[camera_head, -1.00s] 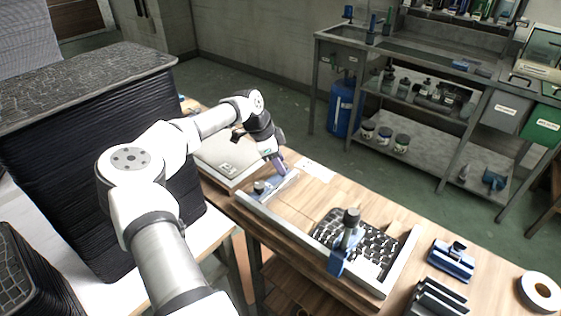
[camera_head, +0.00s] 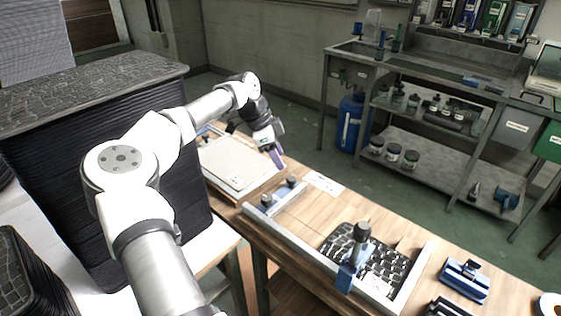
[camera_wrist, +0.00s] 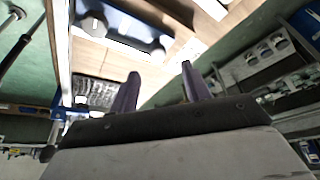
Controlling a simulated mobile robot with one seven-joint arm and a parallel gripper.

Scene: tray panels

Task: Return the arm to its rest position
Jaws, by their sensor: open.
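My gripper (camera_head: 277,158) hangs above the far part of the wooden workbench (camera_head: 310,218), over the right edge of a pale flat board (camera_head: 238,164). In the wrist view its two purple fingers (camera_wrist: 158,88) stand apart with nothing between them. My white arm is bent and reaches from the bottom of the head view up and right to the gripper. A blue and grey clamp bar with dark knobs (camera_head: 275,197) lies on the bench just nearer than the gripper. The gripper looks clear of it.
Tall stacks of dark textured panels (camera_head: 110,78) stand close on the left of my arm. A framed tray with a black-and-white panel (camera_head: 385,268) and a blue clamp (camera_head: 349,275) lies on the bench. A blue holder (camera_head: 465,280) is at right. A metal shelf unit (camera_head: 430,170) stands behind.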

